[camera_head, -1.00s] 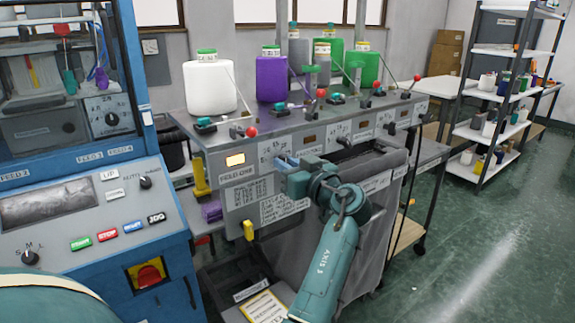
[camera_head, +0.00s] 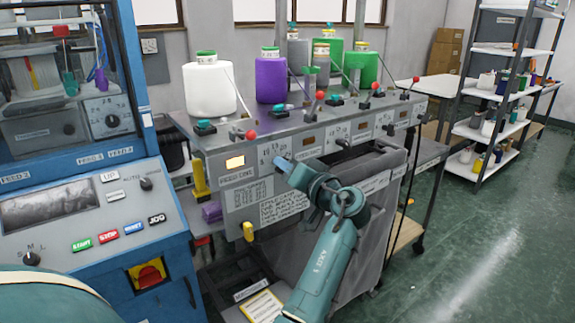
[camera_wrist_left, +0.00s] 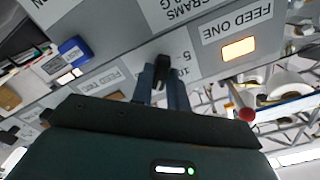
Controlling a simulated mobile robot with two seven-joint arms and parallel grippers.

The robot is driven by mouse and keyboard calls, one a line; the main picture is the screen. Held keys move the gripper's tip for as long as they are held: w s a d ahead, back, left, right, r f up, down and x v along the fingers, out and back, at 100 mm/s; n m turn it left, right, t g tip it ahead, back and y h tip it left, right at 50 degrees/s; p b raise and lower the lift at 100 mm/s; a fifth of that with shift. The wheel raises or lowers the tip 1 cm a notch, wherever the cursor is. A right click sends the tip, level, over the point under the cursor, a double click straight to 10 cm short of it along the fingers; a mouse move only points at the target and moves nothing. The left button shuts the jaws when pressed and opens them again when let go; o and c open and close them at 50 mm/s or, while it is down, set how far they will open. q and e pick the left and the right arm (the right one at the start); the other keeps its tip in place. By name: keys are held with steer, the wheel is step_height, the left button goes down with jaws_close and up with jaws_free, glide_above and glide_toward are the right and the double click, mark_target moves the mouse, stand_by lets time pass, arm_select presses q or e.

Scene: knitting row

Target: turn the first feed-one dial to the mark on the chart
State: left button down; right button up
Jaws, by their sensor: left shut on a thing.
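The first feed-one dial (camera_wrist_left: 163,68) is a dark knob on the grey panel, with a number scale showing 5 and 10 beside it in the left wrist view. My left gripper (camera_wrist_left: 165,88) has its two fingers on either side of the knob and is shut on it. In the head view the left gripper (camera_head: 284,165) is at the panel front, and it hides the dial. Printed charts (camera_head: 248,194) are on the panel's lower face. The left wrist view shows part of a chart (camera_wrist_left: 178,10), upside down. My right gripper is not in view.
A FEED ONE label (camera_head: 238,176) sits below a lit amber window (camera_head: 235,162). Red-knobbed levers (camera_head: 250,134) and yarn cones (camera_head: 209,88) stand on top. A grey fabric bin (camera_head: 375,215) is close below. A blue machine (camera_head: 100,225) stands left; green floor is open at right.

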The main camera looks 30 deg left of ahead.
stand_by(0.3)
arm_select(q)
steer(key=c, duration=1.4)
jaws_free()
